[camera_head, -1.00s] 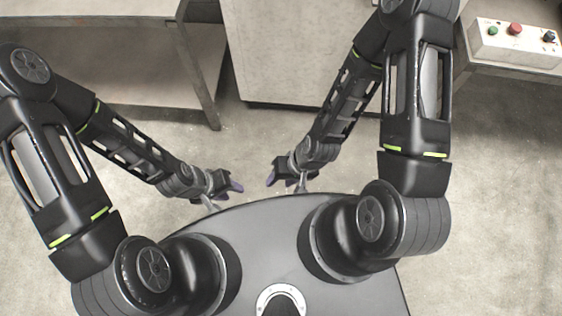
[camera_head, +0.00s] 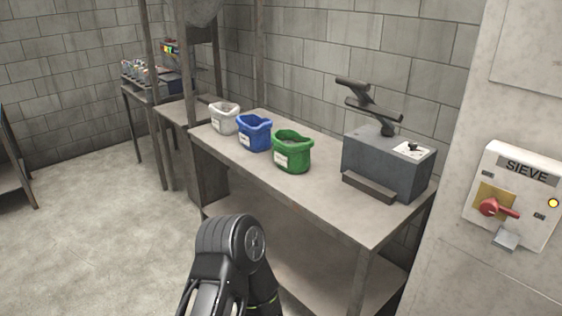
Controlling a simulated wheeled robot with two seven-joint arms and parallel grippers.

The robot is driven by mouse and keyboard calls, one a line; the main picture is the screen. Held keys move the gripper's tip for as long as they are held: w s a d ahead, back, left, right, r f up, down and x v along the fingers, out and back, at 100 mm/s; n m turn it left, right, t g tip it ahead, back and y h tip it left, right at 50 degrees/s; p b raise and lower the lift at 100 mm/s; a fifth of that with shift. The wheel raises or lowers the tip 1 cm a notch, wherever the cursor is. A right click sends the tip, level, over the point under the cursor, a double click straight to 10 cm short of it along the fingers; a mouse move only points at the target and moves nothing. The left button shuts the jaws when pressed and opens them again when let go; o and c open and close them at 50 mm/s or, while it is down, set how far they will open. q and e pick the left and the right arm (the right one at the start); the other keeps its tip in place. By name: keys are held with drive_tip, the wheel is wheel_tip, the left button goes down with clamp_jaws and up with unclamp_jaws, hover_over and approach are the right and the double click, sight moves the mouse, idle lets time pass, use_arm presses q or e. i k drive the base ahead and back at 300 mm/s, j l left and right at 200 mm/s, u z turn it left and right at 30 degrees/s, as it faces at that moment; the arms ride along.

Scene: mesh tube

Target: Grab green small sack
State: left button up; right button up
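A green small sack (camera_head: 292,152) with a rolled open top and a white label stands upright on the grey table (camera_head: 338,208). It is the rightmost of three sacks, left of a grey machine. A dark arm link of mine shows at the bottom of the view, in front of the table and apart from the sack. Neither of my grippers is in the view now.
A blue sack (camera_head: 254,133) and a white sack (camera_head: 223,118) stand left of the green one. A grey machine (camera_head: 388,162) with dark handles is at the table's right. A metal post (camera_head: 187,90) rises at the table's left end. A SIEVE switch box (camera_head: 514,196) is at right. Floor is clear at left.

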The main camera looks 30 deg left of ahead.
sight(290, 151)
drive_tip(key=i+j, duration=0.15)
drive_tip(key=j, duration=0.25)
drive_tip(key=i+j, duration=0.2)
drive_tip(key=j, duration=0.2)
drive_tip(key=i+j, duration=0.15)
drive_tip(key=j, duration=0.25)
drive_tip(key=i+j, duration=0.2)
drive_tip(key=j, duration=0.2)
drive_tip(key=i+j, duration=0.15)
drive_tip(key=j, duration=0.25)
drive_tip(key=i+j, duration=0.2)
drive_tip(key=j, duration=0.2)
drive_tip(key=i+j+u, duration=0.1)
drive_tip(key=j, duration=0.3)
drive_tip(key=i, duration=0.05)
